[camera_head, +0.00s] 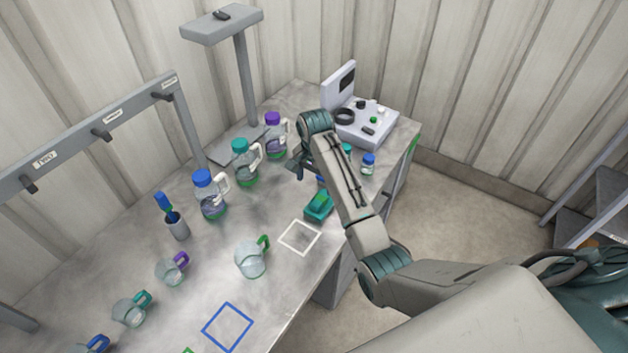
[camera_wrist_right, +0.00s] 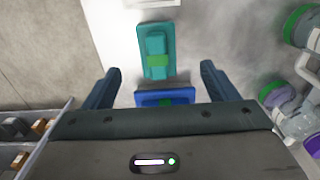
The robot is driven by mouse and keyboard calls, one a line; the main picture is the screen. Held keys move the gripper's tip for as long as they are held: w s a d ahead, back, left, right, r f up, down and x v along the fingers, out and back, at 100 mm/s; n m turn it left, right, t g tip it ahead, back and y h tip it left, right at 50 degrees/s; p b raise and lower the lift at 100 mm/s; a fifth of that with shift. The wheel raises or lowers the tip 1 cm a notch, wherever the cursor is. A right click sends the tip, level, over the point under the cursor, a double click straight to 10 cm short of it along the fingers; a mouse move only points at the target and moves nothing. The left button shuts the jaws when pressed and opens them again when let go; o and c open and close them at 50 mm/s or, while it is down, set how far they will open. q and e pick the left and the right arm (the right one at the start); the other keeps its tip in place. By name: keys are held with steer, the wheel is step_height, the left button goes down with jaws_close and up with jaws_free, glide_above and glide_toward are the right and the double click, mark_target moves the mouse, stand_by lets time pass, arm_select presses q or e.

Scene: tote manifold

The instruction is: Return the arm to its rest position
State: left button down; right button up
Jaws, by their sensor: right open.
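My right arm reaches in from the lower right in the head view and extends over the table (camera_head: 285,290). Its right gripper (camera_head: 302,170) hangs above the table's right part, partly hidden by the wrist. In the right wrist view the gripper (camera_wrist_right: 159,70) has its two fingers wide apart with nothing held between them. A teal piece with a green band (camera_wrist_right: 156,50) and a blue piece (camera_wrist_right: 165,97) lie below, apart from the fingers. The teal piece also shows in the head view (camera_head: 318,207). My left gripper is not in view.
Jugs with blue (camera_head: 211,203), teal (camera_head: 240,168) and purple (camera_head: 274,146) lids stand along the back. A grey instrument (camera_head: 362,127) and small bottle (camera_head: 367,164) are near the arm. A clear beaker (camera_head: 250,260) stands left of the white square. A hook rail (camera_head: 85,135) borders the left.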

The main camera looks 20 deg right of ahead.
steer(key=shift+s+f, duration=0.1)
steer(key=s+d+f+n+t, duration=0.1)
steer(key=s+f+n, duration=0.2)
steer(key=s, duration=0.5)
steer(key=s+f+n+t, duration=0.1)
steer(key=s+f+n, duration=0.15)
steer(key=s, duration=0.55)
steer(key=s+r+n+t, duration=0.15)
steer(key=s+n, duration=0.25)
steer(key=s, duration=0.6)
steer(key=s+r+n, duration=0.3)
steer(key=s, duration=0.7)
step_height(320, 180, down, 36)
steer(key=d+g+h+b, duration=0.1)
steer(key=d+b, duration=0.1)
steer(key=b, duration=0.6)
arm_select(q)
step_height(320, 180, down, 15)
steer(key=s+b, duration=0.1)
steer(key=b, duration=0.5)
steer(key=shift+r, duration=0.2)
arm_select(e)
steer(key=s+f, duration=0.9)
steer(key=f, duration=0.4)
steer(key=s+d+f+g, duration=0.1)
steer(key=s+f, duration=0.8)
steer(key=f, duration=0.5)
steer(key=shift+d+f, duration=0.15)
steer(key=shift+d, duration=0.05)
